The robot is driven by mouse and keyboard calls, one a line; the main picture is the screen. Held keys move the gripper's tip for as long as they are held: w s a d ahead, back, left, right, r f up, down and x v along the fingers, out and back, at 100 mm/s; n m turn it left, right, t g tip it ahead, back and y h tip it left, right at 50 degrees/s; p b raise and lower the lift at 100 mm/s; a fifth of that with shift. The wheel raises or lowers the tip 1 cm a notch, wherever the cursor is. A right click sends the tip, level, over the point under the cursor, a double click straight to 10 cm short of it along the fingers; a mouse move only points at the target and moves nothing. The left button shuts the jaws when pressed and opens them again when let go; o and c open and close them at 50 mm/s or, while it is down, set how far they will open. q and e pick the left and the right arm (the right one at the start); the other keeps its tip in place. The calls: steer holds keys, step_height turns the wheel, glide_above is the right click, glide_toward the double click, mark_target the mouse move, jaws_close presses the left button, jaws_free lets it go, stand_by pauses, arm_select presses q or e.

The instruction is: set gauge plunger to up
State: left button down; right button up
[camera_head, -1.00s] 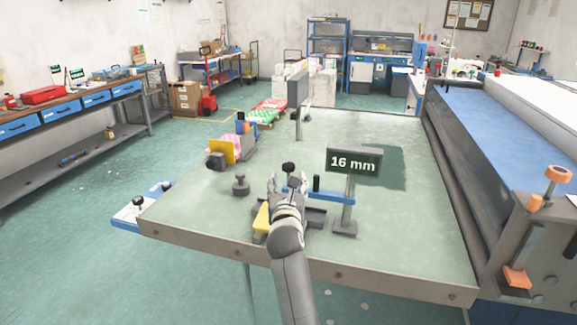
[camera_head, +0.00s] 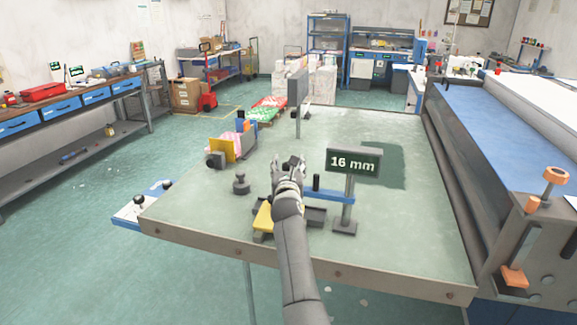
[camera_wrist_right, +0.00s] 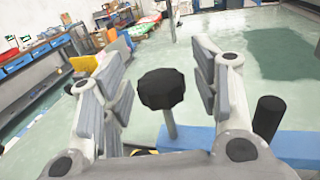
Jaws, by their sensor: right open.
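The gauge plunger shows in the right wrist view as a dark faceted knob (camera_wrist_right: 162,89) on a grey stem, rising by the blue bar (camera_wrist_right: 190,138). My right gripper (camera_wrist_right: 160,85) is open, with one finger on each side of the knob and clear gaps to it. In the head view my right gripper (camera_head: 289,168) is over the gauge, and the knob is mostly hidden by it. My left gripper is not in view.
The gauge stands near the front edge of the green table (camera_head: 400,230). A short black post (camera_head: 316,183) is on the blue bar. A dark knob (camera_head: 241,184) and a yellow-plated device (camera_head: 222,150) stand to the left. The table's right part is clear.

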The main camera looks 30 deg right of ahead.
steer(key=shift+c, duration=0.5)
jaws_close()
step_height(320, 180, up, 5)
steer(key=p, duration=0.4)
steer(key=shift+f, duration=0.1)
steer(key=shift+c, duration=0.4)
jaws_free()
steer(key=shift+o, duration=0.9)
steer(key=shift+f, duration=0.1)
